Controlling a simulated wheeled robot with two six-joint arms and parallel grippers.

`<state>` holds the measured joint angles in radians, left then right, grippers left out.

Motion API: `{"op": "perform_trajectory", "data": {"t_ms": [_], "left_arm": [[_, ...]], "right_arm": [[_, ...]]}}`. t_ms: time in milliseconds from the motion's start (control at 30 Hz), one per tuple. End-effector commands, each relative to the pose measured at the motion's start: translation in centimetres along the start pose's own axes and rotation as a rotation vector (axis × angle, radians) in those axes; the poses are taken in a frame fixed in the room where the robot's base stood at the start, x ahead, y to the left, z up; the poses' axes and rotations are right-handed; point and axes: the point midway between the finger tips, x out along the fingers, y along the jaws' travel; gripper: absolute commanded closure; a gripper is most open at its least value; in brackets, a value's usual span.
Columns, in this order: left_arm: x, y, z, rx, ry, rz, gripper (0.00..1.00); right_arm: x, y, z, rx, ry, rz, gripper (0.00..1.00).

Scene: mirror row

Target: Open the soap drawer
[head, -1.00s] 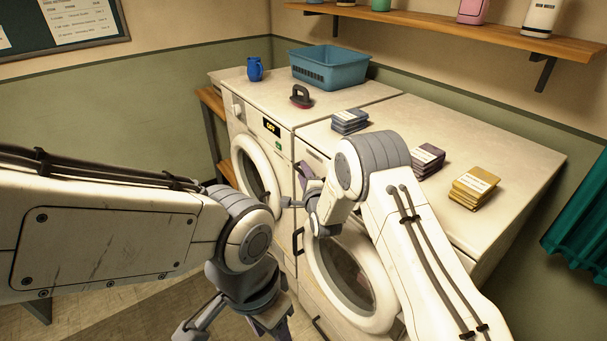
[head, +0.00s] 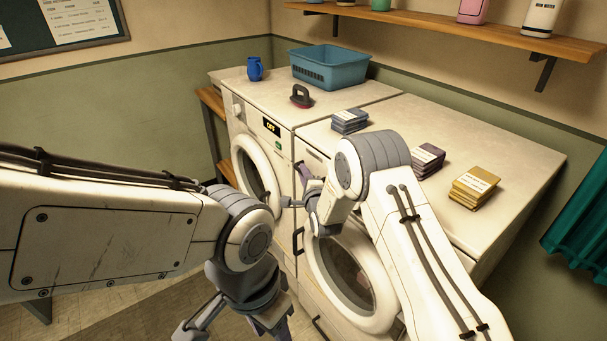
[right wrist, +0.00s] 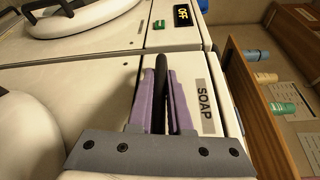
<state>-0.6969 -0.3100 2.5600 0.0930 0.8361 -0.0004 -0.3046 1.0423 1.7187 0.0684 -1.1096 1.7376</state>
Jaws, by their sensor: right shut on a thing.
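The soap drawer (right wrist: 112,88) shows in the right wrist view as a pale front with a SOAP label (right wrist: 206,103). It has a dark bar handle (right wrist: 160,85). My right gripper (right wrist: 161,73) is shut on this handle, with a purple-lined finger on each side. In the head view my right gripper (head: 304,182) is at the upper front of the nearer washer (head: 455,200), where my arm hides much of the drawer. I cannot tell any gap at the drawer. My left gripper (head: 232,323) is low in the head view, partly cut off by the bottom edge.
On top stand a blue basket (head: 330,68), a blue mug (head: 254,68), a red-and-black brush (head: 301,97) and several small stacks (head: 474,186). A shelf (head: 440,20) hangs above.

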Motion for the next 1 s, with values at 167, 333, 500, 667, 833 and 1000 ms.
{"op": "perform_trajectory", "data": {"t_ms": [167, 333, 500, 667, 833, 1000], "left_arm": [[0.0, 0.0, 0.0, 0.000, 0.000, 0.000, 0.50], [0.0, 0.0, 0.0, 0.000, 0.000, 0.000, 0.50], [0.0, 0.0, 0.0, 0.000, 0.000, 0.000, 0.50], [0.1, 0.0, 0.0, 0.000, 0.000, 0.000, 0.50], [0.9, -0.1, 0.1, 0.000, 0.000, 0.000, 0.50], [2.5, -0.2, 0.1, 0.000, 0.000, 0.000, 0.50]], "right_arm": [[0.0, 0.1, 0.0, 0.000, 0.000, 0.002, 1.00], [0.0, 0.1, 0.0, 0.000, 0.000, 0.002, 1.00], [0.0, 0.1, 0.0, 0.000, 0.000, 0.002, 1.00], [-0.1, 0.2, 0.1, 0.000, -0.001, 0.003, 1.00], [-0.7, 0.8, 1.8, 0.000, -0.004, 0.003, 1.00], [-2.1, 1.7, 5.3, -0.001, -0.008, 0.003, 1.00]]}}
